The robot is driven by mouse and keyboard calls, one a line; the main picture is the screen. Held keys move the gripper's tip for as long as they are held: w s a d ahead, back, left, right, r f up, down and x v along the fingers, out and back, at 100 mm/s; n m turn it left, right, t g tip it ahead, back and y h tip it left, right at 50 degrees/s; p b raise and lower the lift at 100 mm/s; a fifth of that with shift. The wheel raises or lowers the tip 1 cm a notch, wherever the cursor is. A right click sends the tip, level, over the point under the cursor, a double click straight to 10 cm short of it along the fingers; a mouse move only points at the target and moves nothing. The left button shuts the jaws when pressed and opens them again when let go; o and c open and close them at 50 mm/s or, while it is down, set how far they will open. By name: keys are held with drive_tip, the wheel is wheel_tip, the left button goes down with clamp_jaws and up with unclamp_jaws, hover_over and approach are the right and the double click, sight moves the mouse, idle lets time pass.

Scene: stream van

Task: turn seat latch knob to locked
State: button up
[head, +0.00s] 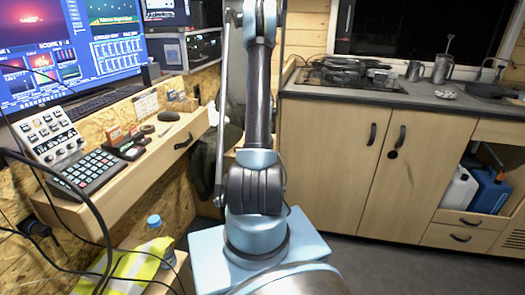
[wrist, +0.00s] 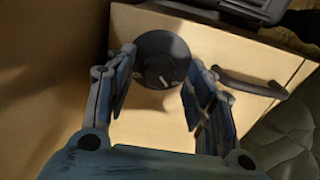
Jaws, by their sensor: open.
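In the wrist view, a round dark knob (wrist: 160,48) sits on a pale wooden panel (wrist: 222,50). It has a small raised centre with light marks; I cannot read its setting. My gripper (wrist: 158,72) is open, with one finger to the left of the knob and one to the right. The knob shows between the fingertips, and nothing is held. Whether a finger touches it I cannot tell. In the head view my gripper is not visible and I cannot make out this knob for certain.
A dark bar handle (wrist: 250,84) is right of the knob, close to the right finger. Dark cushioned material (wrist: 290,135) lies lower right. In the head view, a desk with a keypad (head: 88,174) is left and wooden cabinets (head: 325,150) are right, with open floor before them.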

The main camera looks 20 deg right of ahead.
drive_tip(key=shift+f, duration=0.1)
drive_tip(key=c, duration=1.1)
drive_tip(key=shift+o, duration=0.2)
drive_tip(key=shift+m, duration=0.3)
drive_tip(key=m, duration=0.3)
drive_tip(key=shift+a, duration=0.1)
drive_tip(key=m, duration=0.5)
drive_tip(key=shift+w, duration=0.15)
drive_tip(key=m, duration=0.9)
drive_tip(key=shift+m, duration=0.3)
